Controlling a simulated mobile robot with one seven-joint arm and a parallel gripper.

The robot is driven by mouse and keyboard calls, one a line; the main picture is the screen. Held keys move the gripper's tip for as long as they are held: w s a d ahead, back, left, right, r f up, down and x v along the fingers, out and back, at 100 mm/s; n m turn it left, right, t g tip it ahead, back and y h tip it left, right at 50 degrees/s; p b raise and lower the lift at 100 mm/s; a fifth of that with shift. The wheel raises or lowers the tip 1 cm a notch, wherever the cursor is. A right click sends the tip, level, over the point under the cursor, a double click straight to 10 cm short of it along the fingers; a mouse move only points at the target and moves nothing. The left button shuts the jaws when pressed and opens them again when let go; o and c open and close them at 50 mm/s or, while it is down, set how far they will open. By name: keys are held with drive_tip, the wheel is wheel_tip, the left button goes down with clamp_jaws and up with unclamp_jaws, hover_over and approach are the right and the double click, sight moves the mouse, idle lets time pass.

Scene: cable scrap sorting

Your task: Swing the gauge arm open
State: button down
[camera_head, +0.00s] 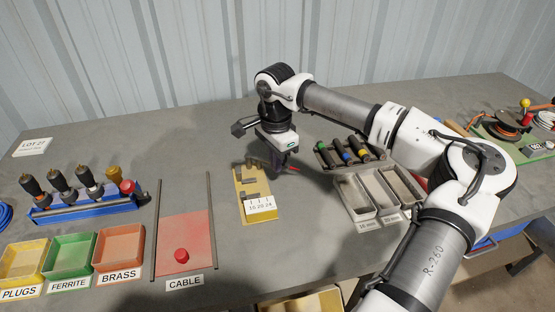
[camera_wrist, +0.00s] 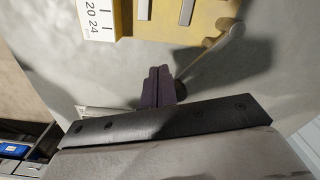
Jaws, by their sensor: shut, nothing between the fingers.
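The gauge is a yellow block (camera_head: 252,184) with a white scale plate marked 16 20 24 (camera_head: 261,207), in the middle of the bench; its edge also shows at the top of the wrist view (camera_wrist: 185,14). A slim grey arm (camera_wrist: 213,54) runs from the gauge's corner down to a dark round end (camera_wrist: 181,91). My gripper (camera_wrist: 158,86) is shut and empty, its dark fingers just left of that end; whether they touch it I cannot tell. In the head view my gripper (camera_head: 279,168) is low at the gauge's far right side, its fingertips hard to make out.
A red CABLE mat (camera_head: 186,235) between two rails lies left of the gauge. Grey trays (camera_head: 357,200) and a rack of coloured-band cylinders (camera_head: 350,152) stand to the right. Yellow, green and orange bins (camera_head: 120,247) are at front left. Bare bench lies behind the gauge.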

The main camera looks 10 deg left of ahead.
wheel_tip(320, 180, up, 6)
drive_tip(key=p, duration=0.3)
drive_tip(key=shift+s, duration=0.1)
idle(0.5)
